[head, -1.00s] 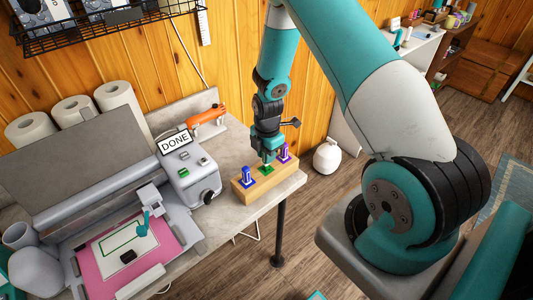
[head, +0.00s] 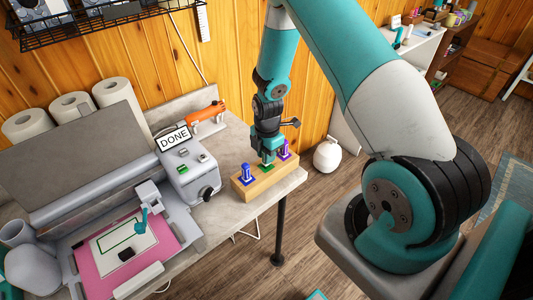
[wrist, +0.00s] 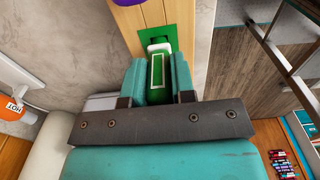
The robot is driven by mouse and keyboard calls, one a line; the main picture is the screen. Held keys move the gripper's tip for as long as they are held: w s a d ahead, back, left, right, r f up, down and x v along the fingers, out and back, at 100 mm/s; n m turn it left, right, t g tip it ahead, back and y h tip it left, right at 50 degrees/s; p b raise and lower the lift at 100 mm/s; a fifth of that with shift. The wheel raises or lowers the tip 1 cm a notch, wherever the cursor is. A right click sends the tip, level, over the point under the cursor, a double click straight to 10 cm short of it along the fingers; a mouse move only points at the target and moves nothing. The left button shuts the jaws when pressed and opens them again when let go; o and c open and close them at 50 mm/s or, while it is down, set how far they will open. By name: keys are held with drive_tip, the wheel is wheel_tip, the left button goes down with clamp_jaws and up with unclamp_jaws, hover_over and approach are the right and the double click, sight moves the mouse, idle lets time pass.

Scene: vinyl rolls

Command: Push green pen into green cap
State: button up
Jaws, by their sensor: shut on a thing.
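A wooden block (head: 262,184) stands at the right end of the table, with a green cap (head: 268,166) in its middle. The cap's flat green square also shows in the wrist view (wrist: 153,34). My gripper (head: 267,159) points down over the middle of the block. In the wrist view my gripper (wrist: 158,75) is shut on the green pen (wrist: 157,70), which has a pale outline and stands in line with the cap. The pen's lower end is hidden, so I cannot tell how deep it sits.
A blue piece (head: 247,175) stands on the block to the left and a purple piece (head: 284,151) to the right, both close to my gripper. A grey machine with a DONE sign (head: 173,138) stands left. The block lies close to the table edge.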

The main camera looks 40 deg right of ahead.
drive_tip(key=shift+f, duration=0.2)
drive_tip(key=shift+f+b, duration=0.3)
drive_tip(key=shift+b, duration=0.15)
drive_tip(key=shift+s+f+b, duration=0.1)
drive_tip(key=shift+f+b, duration=0.25)
drive_tip(key=shift+f, duration=0.05)
idle(1.3)
drive_tip(key=o, duration=1.5)
drive_tip(key=shift+c, duration=0.2)
drive_tip(key=shift+r, duration=0.15)
drive_tip(key=shift+d+r+p, duration=0.1)
drive_tip(key=shift+r+p, duration=2.4)
drive_tip(key=shift+r, duration=0.95)
